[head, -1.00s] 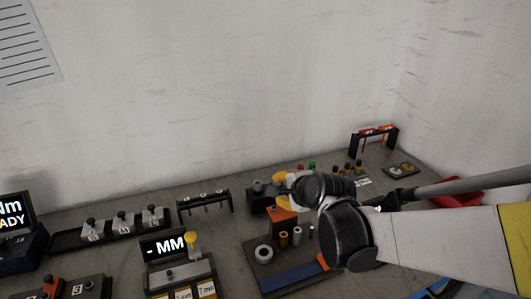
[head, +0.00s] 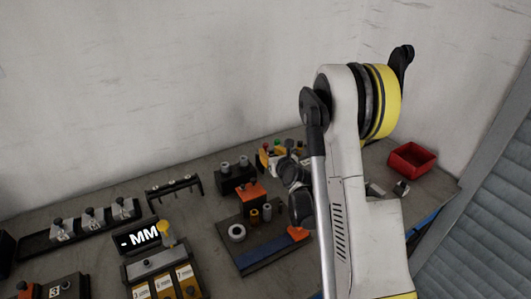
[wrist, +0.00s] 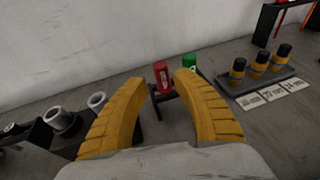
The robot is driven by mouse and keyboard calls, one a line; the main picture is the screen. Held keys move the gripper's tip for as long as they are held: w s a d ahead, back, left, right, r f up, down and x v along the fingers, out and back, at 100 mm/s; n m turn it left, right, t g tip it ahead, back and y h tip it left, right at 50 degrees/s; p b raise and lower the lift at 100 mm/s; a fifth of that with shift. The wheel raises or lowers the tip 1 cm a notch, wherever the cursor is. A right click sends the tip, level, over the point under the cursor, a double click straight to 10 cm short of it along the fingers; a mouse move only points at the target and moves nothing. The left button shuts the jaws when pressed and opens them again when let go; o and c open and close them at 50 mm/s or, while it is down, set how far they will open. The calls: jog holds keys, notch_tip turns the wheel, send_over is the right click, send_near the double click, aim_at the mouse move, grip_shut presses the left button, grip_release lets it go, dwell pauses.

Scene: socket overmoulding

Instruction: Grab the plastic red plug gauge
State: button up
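The red plug gauge (wrist: 162,76) stands upright in a small dark rack in the wrist view, beside a green one (wrist: 189,65). My gripper (wrist: 161,80) has two yellow ribbed fingers, spread apart and empty. The red gauge shows in the gap between the fingertips, beyond them; I see no contact. The right finger partly covers the green gauge. In the head view, the small red top (head: 266,147) shows beside my gripper (head: 271,158), which is partly hidden behind my arm.
Grey cylinders (wrist: 61,121) on a dark block stand left of the fingers. A rack of black-and-yellow gauges (wrist: 258,69) with number cards stands to the right. A wall rises behind. A red bin (head: 411,158) sits at the table's right.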

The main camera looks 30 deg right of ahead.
aim_at(267, 147)
jog(key=b+x, duration=0.2)
jog(key=x, duration=0.4)
jog(key=shift+d+r, duration=0.1)
jog(key=shift+s, duration=0.1)
grip_shut()
